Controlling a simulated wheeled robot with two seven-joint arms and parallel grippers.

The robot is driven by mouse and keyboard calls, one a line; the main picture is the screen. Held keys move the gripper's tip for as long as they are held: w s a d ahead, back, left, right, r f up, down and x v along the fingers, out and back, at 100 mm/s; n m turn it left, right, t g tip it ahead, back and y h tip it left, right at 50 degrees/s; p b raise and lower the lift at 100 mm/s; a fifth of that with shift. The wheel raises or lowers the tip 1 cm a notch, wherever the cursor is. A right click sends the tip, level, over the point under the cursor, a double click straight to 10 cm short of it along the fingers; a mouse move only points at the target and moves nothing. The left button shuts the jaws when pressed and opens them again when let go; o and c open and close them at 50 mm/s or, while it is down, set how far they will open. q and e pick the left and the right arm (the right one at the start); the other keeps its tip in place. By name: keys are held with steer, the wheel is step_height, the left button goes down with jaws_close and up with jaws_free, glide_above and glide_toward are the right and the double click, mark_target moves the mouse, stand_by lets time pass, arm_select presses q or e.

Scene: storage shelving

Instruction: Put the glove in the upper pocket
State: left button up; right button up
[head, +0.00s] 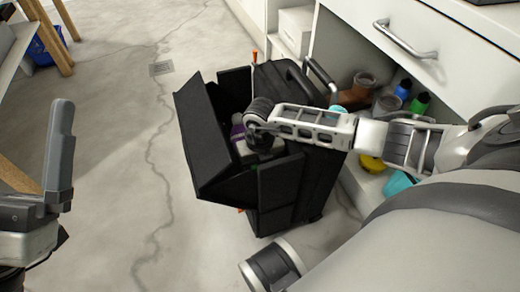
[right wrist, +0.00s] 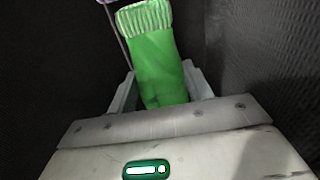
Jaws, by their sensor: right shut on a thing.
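The glove (right wrist: 158,62) is green with a pale ribbed cuff; it shows in the right wrist view. My right gripper (right wrist: 160,88) is shut on it, one finger at each side. Dark walls stand left and right of it. In the head view my right arm reaches over the black tool cart (head: 285,190), and its hand points down into the cart's open tilted front pocket (head: 208,140). My left gripper (head: 40,165) is at the left edge, empty, with one upright finger showing and the other out of frame.
Purple and white items (head: 238,130) sit in the cart pocket. A white shelf unit (head: 365,35) on the right holds boots (head: 362,90), bottles (head: 420,103) and a teal item (head: 397,183). A blue bin (head: 42,50) stands far left. The floor left of the cart is clear.

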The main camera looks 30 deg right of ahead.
steer(key=o, duration=1.1)
